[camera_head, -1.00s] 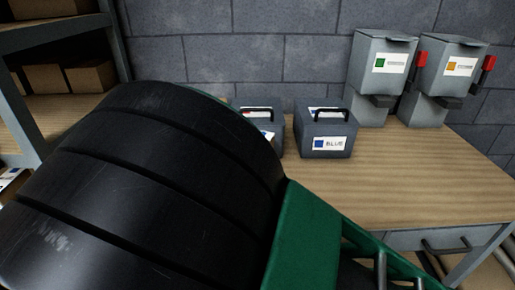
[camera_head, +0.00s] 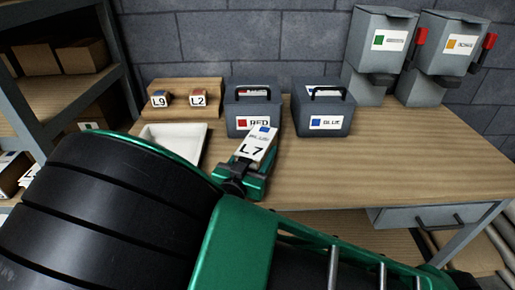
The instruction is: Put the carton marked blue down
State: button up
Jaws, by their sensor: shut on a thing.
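My gripper (camera_head: 247,176) is shut on a small white carton (camera_head: 258,149), which carries a blue square and the large mark L7. The carton is tilted and held in front of the dark box labelled RED (camera_head: 240,122), over the wooden workbench (camera_head: 330,174). Whether the carton touches the bench or the box I cannot tell. A dark box with a handle labelled BLUE (camera_head: 325,123) stands just to the right of the RED box.
A white tray (camera_head: 152,152) lies left of my gripper. Two grey dispensers (camera_head: 382,62) stand at the back right. The bench's right front is clear. A shelf rack (camera_head: 64,75) is at the left.

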jog(key=shift+f, duration=0.1)
jog(key=o, duration=1.6)
jog(key=shift+c, duration=0.2)
jog(key=shift+s+a, duration=0.1)
jog(key=shift+s, duration=0.05)
jog(key=v, duration=1.1)
jog(key=shift+s+a, duration=0.15)
jog(key=shift+s, duration=0.15)
